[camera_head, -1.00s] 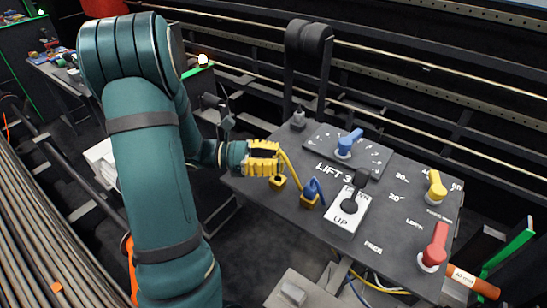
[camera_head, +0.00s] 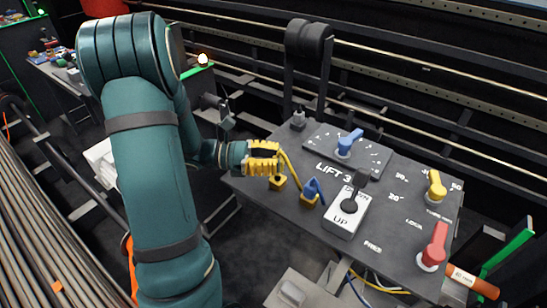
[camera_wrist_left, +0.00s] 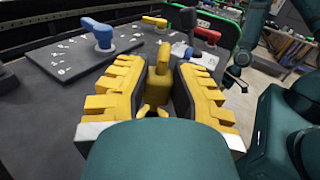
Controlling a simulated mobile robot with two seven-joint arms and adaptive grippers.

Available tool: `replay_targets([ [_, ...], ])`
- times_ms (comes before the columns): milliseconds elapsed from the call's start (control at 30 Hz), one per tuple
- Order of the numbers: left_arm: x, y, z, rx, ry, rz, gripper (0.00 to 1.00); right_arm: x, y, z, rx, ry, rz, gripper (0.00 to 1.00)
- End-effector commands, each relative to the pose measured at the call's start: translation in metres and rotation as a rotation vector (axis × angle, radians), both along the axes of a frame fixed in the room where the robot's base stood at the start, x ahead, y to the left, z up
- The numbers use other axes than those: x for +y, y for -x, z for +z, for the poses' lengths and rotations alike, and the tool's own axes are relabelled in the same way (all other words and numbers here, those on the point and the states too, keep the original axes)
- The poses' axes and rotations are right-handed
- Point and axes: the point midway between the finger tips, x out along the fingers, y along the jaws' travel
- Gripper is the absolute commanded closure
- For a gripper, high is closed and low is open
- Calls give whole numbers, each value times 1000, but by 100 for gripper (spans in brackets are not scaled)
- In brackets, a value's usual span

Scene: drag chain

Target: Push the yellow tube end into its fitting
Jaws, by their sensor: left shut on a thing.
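My left gripper (camera_head: 263,158), with ribbed yellow fingers, is at the near left edge of the dark control panel. It is shut on the yellow tube (camera_wrist_left: 160,72), which stands between the fingers in the left wrist view. In the head view the yellow tube (camera_head: 291,165) slopes down to the right from the fingertips. A yellow fitting (camera_head: 278,182) sits on the panel just below the fingertips. The fingers hide the held tube end in the head view, so I cannot tell whether it is seated. My right gripper is not in view.
A blue tube end (camera_head: 312,188) stands in another fitting close to the right. The panel (camera_head: 395,215) also carries a white UP/DOWN block (camera_head: 346,219), a blue handle (camera_head: 348,142), a yellow handle (camera_head: 436,187) and a red handle (camera_head: 435,247). Black rails run behind.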

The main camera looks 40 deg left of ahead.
Motion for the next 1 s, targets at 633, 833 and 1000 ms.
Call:
replay_targets([
  [633, 0, 0, -7, 0, 0, 0, 100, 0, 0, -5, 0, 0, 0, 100],
  [833, 0, 0, -11, 0, 0, 0, 100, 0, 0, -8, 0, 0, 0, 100],
  [1000, 0, 0, -15, 0, 0, 0, 100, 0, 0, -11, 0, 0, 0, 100],
])
